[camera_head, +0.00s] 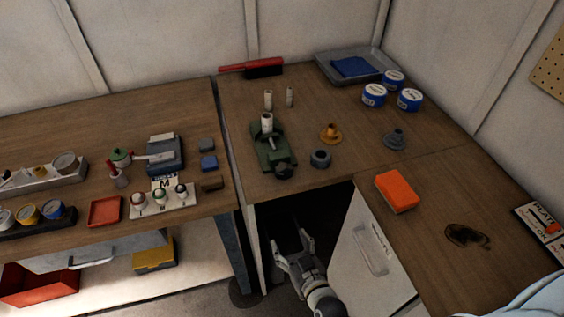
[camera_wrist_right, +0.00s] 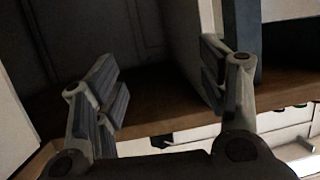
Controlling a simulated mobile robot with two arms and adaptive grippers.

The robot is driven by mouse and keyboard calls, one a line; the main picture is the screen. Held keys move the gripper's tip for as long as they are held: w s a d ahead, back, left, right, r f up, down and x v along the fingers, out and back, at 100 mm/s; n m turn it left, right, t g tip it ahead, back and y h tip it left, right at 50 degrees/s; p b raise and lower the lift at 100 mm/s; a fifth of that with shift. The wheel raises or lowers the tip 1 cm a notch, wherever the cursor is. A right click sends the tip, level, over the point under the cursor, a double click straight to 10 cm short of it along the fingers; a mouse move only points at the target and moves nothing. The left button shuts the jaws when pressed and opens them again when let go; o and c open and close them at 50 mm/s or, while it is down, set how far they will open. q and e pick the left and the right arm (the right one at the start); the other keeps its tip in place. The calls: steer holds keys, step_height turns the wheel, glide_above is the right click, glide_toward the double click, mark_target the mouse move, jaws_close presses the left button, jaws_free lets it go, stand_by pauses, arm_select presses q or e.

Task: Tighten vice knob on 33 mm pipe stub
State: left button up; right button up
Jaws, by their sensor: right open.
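The green vice (camera_head: 262,151) stands on the back wooden bench, near its front edge. A pale pipe stub (camera_head: 267,122) stands upright at the vice's far end; whether the jaws press on it cannot be told. The dark vice knob (camera_head: 284,171) is at the vice's near end, by the bench edge. My right gripper (camera_head: 289,243) is open and empty, below and in front of the bench edge, apart from the knob. In the right wrist view its fingers (camera_wrist_right: 164,82) are spread with nothing between them. The vice does not show in that view. My left gripper is out of view.
Two pale stubs (camera_head: 268,99) stand behind the vice. A dark ring (camera_head: 320,158) and a brass flanged part (camera_head: 330,134) are right of it. An open cabinet door (camera_head: 368,262) stands right of my gripper. An orange sponge (camera_head: 397,191) lies on the right bench.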

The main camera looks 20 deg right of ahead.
mark_target(286, 174)
steer(key=w+d+r+m+t+h+p, duration=0.1)
steer(key=w+r+t, duration=0.1)
steer(key=r, duration=0.6)
steer(key=w+d+r+t, duration=0.1)
steer(key=r+t, duration=0.1)
steer(key=r, duration=0.6)
steer(key=w+p, duration=0.2)
steer(key=w, duration=0.7)
steer(key=shift+a, duration=0.1)
steer(key=shift+w, duration=0.9)
steer(key=shift+c, duration=0.2)
